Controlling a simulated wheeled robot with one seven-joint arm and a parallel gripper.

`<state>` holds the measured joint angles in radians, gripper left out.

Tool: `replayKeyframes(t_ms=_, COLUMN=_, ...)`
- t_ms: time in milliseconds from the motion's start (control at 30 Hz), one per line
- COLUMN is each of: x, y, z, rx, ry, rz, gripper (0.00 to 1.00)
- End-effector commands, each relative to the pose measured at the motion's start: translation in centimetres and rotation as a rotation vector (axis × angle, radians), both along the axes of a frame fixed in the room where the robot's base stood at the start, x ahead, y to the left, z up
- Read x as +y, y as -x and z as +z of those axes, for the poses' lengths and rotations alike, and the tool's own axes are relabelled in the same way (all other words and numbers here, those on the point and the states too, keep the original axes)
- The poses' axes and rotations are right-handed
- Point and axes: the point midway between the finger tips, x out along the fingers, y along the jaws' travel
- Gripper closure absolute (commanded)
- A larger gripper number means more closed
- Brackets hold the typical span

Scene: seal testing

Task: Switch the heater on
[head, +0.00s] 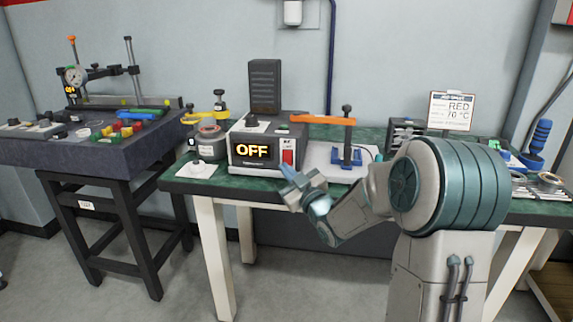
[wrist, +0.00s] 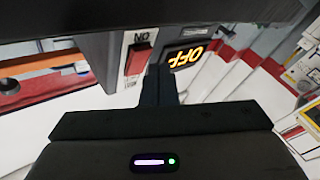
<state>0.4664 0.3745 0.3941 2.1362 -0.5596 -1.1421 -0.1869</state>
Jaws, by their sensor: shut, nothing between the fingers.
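My gripper (head: 287,172) is shut and empty in front of the heater, just below the switch in the head view. In the wrist view its closed fingertips (wrist: 159,72) are between switch and display; contact cannot be told.
The green bench (head: 240,189) also holds a press with an orange lever (head: 323,119) on a white base, right of the heater. A ring-shaped part (head: 208,140) is left of it. A sign (head: 451,110) reads RED 70 °C. A dark granite table (head: 100,153) stands left.

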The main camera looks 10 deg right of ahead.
Motion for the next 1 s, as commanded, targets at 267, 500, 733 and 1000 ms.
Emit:
replayKeyframes(t_ms=267, x=0.0, y=0.0, z=0.0, rx=0.0, ry=0.0, rz=0.0, gripper=1.0)
replayKeyframes(t_ms=500, x=0.0, y=0.0, z=0.0, rx=0.0, ry=0.0, rz=0.0, gripper=1.0)
replayKeyframes(t_ms=733, x=-0.04, y=-0.1, z=-0.08, rx=0.0, ry=0.0, rz=0.0, gripper=1.0)
replayKeyframes(t_ms=1000, x=-0.28, y=-0.81, z=-0.17, rx=0.0, ry=0.001, rz=0.0, gripper=1.0)
